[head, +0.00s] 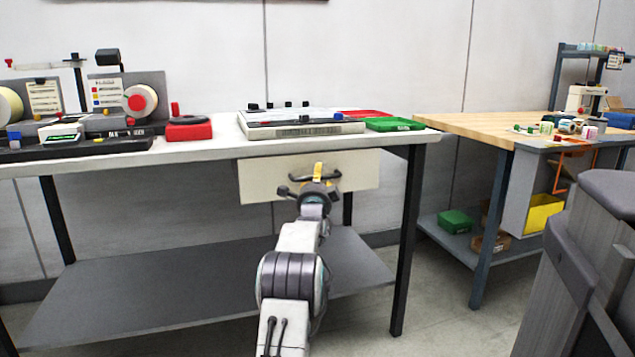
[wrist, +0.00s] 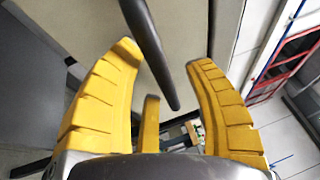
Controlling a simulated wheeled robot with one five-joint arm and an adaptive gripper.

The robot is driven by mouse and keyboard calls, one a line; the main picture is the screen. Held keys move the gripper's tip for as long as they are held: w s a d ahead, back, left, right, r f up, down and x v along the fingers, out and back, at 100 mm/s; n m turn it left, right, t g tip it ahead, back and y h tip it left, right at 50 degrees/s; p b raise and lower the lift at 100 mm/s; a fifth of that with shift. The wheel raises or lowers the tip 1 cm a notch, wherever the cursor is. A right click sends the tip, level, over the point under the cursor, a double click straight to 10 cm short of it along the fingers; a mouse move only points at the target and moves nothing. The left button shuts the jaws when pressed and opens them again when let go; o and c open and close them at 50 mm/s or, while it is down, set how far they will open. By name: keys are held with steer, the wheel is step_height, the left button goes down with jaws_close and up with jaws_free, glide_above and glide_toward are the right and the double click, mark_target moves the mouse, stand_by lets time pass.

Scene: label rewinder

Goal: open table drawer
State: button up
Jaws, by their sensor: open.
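The table drawer has a cream front (head: 259,181) under the top of the white-topped table (head: 210,150). It looks shut, with no gap visible. Its dark bar handle (head: 334,175) is partly hidden by my gripper (head: 319,173). In the wrist view the handle (wrist: 151,50) runs between the yellow fingers of my gripper (wrist: 165,58), with space on both sides. The fingers are open and not closed on the handle. The cream drawer front (wrist: 185,40) lies just beyond the fingertips.
The table holds a label rewinder (head: 90,122), a red box (head: 188,130), a control panel (head: 300,128) and a green tray (head: 394,125). A grey lower shelf (head: 150,285) lies under the drawer. A wooden-topped bench (head: 480,125) stands at right.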

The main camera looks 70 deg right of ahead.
steer(key=shift+c, duration=0.3)
jaws_close()
stand_by(0.3)
